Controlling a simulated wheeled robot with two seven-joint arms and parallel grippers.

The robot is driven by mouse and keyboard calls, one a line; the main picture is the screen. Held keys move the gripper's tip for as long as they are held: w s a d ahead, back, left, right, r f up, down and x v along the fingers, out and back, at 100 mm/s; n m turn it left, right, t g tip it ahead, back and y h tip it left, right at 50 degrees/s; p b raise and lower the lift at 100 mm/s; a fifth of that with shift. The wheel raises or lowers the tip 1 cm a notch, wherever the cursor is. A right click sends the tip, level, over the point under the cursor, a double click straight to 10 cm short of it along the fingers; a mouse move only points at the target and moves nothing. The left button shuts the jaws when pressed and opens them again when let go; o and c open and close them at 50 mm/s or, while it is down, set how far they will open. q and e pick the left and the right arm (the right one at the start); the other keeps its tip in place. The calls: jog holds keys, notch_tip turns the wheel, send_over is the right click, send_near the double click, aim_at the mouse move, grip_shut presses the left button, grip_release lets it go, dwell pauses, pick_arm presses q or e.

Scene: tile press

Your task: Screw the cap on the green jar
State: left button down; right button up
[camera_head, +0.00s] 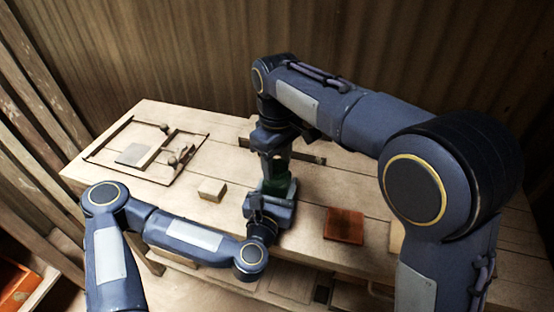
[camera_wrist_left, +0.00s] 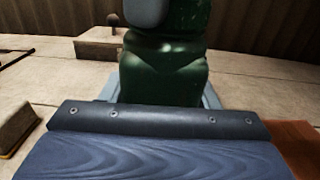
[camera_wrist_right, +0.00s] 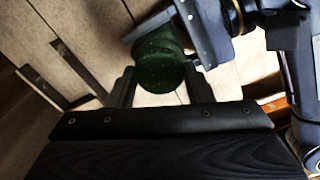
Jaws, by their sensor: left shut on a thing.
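The dark green jar (camera_head: 279,184) stands upright at the table's middle front; it also shows in the left wrist view (camera_wrist_left: 162,78). My left gripper (camera_head: 272,200) is shut on the jar from the front, low on its body. My right gripper (camera_head: 276,158) points down just above the jar. In the right wrist view its two fingers stand apart, one on each side of a round green top (camera_wrist_right: 160,68). I cannot tell whether this top is the cap or the jar itself. No separate cap shows.
A pale wooden block (camera_head: 212,190) lies left of the jar and a red-brown tile (camera_head: 344,225) lies right of it. A thin dark frame (camera_head: 112,137) with a grey plate (camera_head: 132,154) lies at the table's left. An orange bin (camera_head: 14,288) is at the lower left.

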jog(key=c, duration=0.4)
jog(key=o, duration=1.2)
jog(key=shift+r, duration=0.1)
notch_tip(320, 180, up, 12)
jog(key=shift+f, duration=0.1)
pick_arm(q)
jog(key=shift+c, duration=2.2)
grip_release()
jog(key=shift+s, duration=0.1)
